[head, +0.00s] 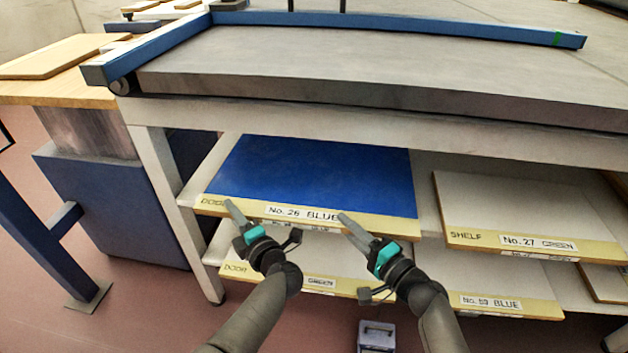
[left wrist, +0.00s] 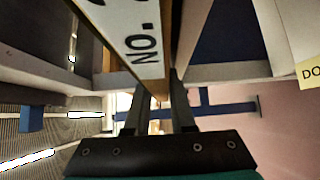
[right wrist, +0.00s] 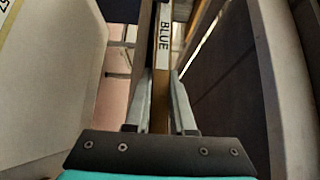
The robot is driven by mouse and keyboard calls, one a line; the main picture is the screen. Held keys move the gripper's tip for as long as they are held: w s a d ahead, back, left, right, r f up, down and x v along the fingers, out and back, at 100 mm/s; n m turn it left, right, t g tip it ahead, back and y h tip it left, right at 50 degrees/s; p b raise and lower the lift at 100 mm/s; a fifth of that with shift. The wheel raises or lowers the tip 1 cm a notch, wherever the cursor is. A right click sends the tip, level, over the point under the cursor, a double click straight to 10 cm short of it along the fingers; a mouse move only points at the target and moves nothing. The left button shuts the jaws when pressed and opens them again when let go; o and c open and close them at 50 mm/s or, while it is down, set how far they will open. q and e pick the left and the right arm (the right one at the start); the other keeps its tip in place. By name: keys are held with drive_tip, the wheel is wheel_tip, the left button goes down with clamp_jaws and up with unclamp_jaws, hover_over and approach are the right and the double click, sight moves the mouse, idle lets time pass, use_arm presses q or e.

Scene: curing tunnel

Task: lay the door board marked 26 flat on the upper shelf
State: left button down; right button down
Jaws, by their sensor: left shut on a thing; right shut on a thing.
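The door board marked No. 26 BLUE (head: 320,172) has a blue top face and a pale yellow front edge with a white label. In the head view it lies about level in the left bay of the upper shelf (head: 203,172), with its front edge toward me. I cannot tell whether it rests fully on the shelf. My left gripper (head: 236,214) is shut on the front edge, left of the label. My right gripper (head: 352,228) is shut on the same edge, at the label's right end. The board's edge also shows in the left wrist view (left wrist: 140,42) and right wrist view (right wrist: 162,60).
Board No. 27 GREEN (head: 520,215) lies to the right. Lower boards, one marked GREEN (head: 255,262) and one marked BLUE (head: 500,290), lie below. A table leg (head: 170,200) stands close on the left. The thick grey tabletop (head: 380,85) overhangs the shelves.

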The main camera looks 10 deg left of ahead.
use_arm(q)
drive_tip(key=shift+f, duration=0.2)
use_arm(e)
drive_tip(key=shift+w, duration=0.15)
use_arm(q)
drive_tip(key=c, duration=0.8)
unclamp_jaws()
drive_tip(key=shift+f, duration=0.1)
drive_tip(key=shift+c, duration=0.2)
use_arm(e)
drive_tip(key=c, duration=0.8)
unclamp_jaws()
drive_tip(key=shift+f, duration=0.1)
drive_tip(key=shift+c, duration=0.2)
use_arm(q)
drive_tip(key=shift+o, duration=0.4)
use_arm(e)
drive_tip(key=shift+o, duration=0.4)
drive_tip(key=shift+f, duration=0.1)
drive_tip(key=shift+f, duration=0.1)
drive_tip(key=shift+s+d, duration=0.15)
drive_tip(key=shift+s, duration=0.1)
use_arm(q)
drive_tip(key=v, duration=0.7)
drive_tip(key=shift+s+d, duration=0.15)
drive_tip(key=shift+d, duration=0.05)
use_arm(e)
drive_tip(key=v, duration=1.1)
drive_tip(key=shift+s+d, duration=0.2)
drive_tip(key=shift+s, duration=0.05)
